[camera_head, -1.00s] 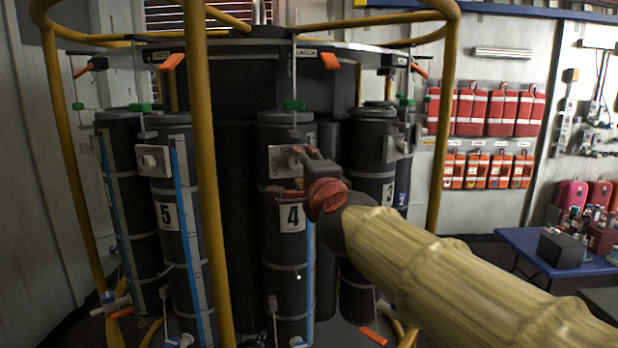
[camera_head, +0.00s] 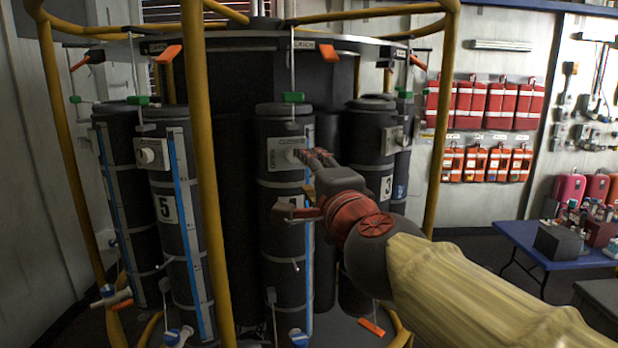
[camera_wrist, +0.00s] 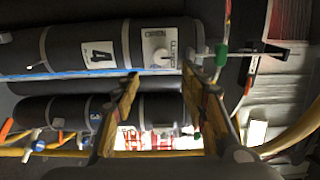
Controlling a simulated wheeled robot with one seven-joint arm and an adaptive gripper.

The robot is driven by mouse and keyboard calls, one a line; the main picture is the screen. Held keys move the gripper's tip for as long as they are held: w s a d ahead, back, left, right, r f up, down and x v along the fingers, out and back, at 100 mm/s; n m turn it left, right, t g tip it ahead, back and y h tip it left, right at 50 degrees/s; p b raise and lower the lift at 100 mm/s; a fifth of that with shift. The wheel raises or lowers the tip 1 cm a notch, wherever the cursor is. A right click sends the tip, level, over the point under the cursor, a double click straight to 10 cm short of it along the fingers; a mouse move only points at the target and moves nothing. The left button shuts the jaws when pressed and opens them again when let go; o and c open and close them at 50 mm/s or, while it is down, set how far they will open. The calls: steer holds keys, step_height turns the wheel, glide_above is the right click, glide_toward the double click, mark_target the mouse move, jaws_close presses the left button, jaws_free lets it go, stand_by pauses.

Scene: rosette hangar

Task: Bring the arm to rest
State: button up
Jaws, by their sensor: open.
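My gripper (camera_head: 314,158) is raised in front of the middle dark canister (camera_head: 285,240), by its upper plate (camera_head: 287,153) with a round knob. My arm reaches in from the lower right, still bent, with a pale ribbed sleeve (camera_head: 470,285) and red joints. In the wrist view my gripper (camera_wrist: 162,82) has its two yellowish fingers spread apart with nothing between them. Whether a fingertip touches the canister cannot be told.
Yellow frame posts (camera_head: 202,170) stand around the canister ring, one close left of the middle canister. Canister 5 (camera_head: 175,255) is left, canister 3 (camera_head: 372,150) right. Green handles (camera_head: 293,97) hang above. A blue table (camera_head: 520,235) with boxes stands right; floor before it is open.

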steer(key=s+a+f+n+g+y, duration=0.35)
steer(key=a+f+n, duration=0.4)
steer(key=f, duration=0.25)
steer(key=s+d+f+n+g+h, duration=0.1)
steer(key=s+f+n+g, duration=0.1)
steer(key=s+f, duration=0.15)
steer(key=s+d+f+n+g, duration=0.2)
steer(key=s+f+n, duration=0.1)
steer(key=f, duration=0.2)
steer(key=s+d+f+n+g+h, duration=0.1)
steer(key=s+d+f+g+h, duration=0.1)
steer(key=s+d+f, duration=0.6)
steer(key=s+d+f+n+g+h, duration=0.1)
steer(key=s+d+f+h, duration=0.4)
steer(key=d, duration=0.8)
steer(key=s+f+g, duration=0.1)
steer(key=s+f, duration=0.2)
steer(key=f, duration=0.1)
steer(key=shift+s+d+f+n, duration=0.2)
steer(key=shift+s+n, duration=0.15)
